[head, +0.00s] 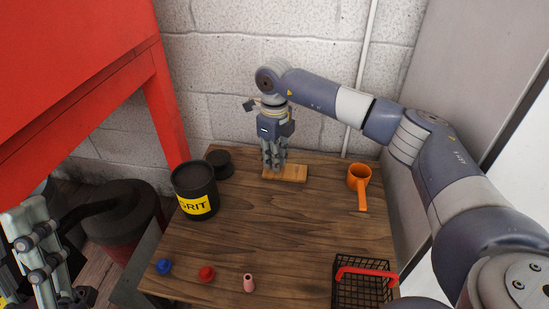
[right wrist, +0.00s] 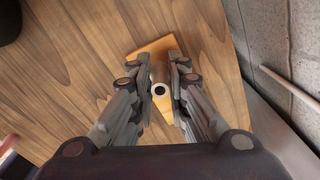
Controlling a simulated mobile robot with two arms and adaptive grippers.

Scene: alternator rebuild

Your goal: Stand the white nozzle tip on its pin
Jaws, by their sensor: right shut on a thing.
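My right gripper (head: 274,160) points down over a light wooden block (head: 296,173) at the back of the table. The tube is upright over the block (right wrist: 152,50). In the head view the fingers hide the tip. I see no pin, and I cannot tell whether the tip touches the block. My left gripper (head: 38,262) hangs at the lower left, away from the table; its opening is unclear.
On the wooden table (head: 270,225) stand a black GRIT tub (head: 190,180), a dark round lid (head: 220,163), an orange cup (head: 359,178) and a black wire basket (head: 358,293). Blue (head: 163,266), red (head: 207,273) and pink (head: 249,283) small pieces line the front. The table's middle is clear.

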